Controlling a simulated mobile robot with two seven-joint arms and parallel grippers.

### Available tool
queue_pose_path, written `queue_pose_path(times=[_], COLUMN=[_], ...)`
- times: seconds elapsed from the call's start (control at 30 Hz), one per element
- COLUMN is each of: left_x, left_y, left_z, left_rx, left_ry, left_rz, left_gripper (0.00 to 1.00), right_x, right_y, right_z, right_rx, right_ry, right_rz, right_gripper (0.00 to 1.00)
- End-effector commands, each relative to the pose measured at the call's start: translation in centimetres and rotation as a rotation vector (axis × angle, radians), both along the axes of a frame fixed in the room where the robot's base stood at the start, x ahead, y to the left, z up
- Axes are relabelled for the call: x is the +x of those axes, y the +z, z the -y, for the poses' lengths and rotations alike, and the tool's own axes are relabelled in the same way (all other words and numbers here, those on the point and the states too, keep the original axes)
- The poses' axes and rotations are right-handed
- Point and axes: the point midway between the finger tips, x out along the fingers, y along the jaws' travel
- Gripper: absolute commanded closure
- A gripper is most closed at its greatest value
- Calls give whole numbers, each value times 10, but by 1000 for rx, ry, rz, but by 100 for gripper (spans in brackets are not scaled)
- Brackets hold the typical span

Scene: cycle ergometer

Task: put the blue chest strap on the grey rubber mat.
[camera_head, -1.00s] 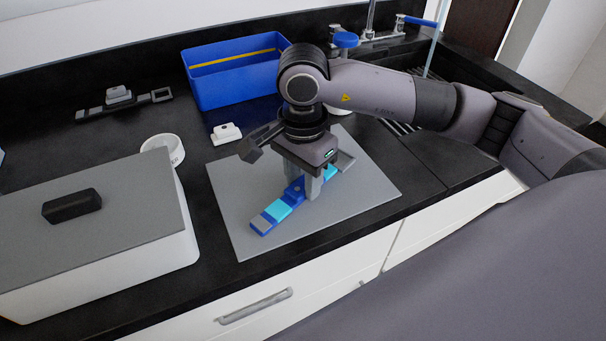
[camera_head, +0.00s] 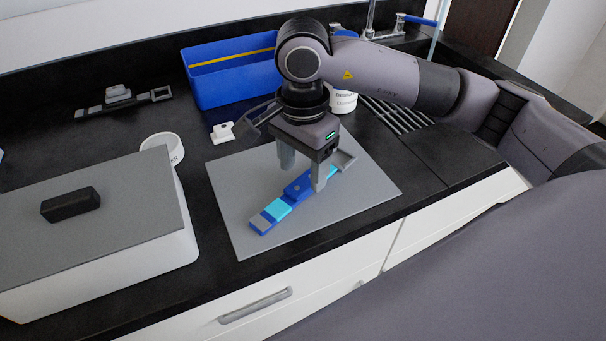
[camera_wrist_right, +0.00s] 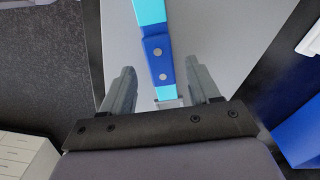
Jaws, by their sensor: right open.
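The blue chest strap (camera_head: 277,210), with light-blue and grey sections, lies flat and diagonally on the grey rubber mat (camera_head: 345,212). It also shows in the right wrist view (camera_wrist_right: 157,50), running away from between the fingers. My right gripper (camera_head: 302,182) is open above the strap's far part, one finger on each side and apart from it. In the right wrist view my right gripper (camera_wrist_right: 160,92) holds nothing. Part of the strap's far end is hidden by the gripper. My left gripper is not in view.
A white box with a grey lid (camera_head: 100,225) stands left of the mat. A white labelled container (camera_head: 343,101) is by the sink.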

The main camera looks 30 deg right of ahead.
Motion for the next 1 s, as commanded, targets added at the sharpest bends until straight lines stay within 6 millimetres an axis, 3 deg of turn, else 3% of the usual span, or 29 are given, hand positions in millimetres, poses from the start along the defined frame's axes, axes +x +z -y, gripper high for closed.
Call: queue_pose_path(times=[0.2, 0.4, 0.6, 1.0], left_x=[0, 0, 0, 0], left_y=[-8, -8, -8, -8], left_z=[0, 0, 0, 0], left_rx=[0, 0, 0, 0], left_ry=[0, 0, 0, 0], left_rz=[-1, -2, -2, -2], left_gripper=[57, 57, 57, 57], right_x=[1, 0, 0, 0], right_y=[52, 83, 92, 93], right_z=[0, 0, 0, 0], right_rx=[0, 0, -1, -1], right_ry=[0, -1, -1, -1], right_rz=[6, 2, -1, -1], right_gripper=[39, 39, 39, 39])
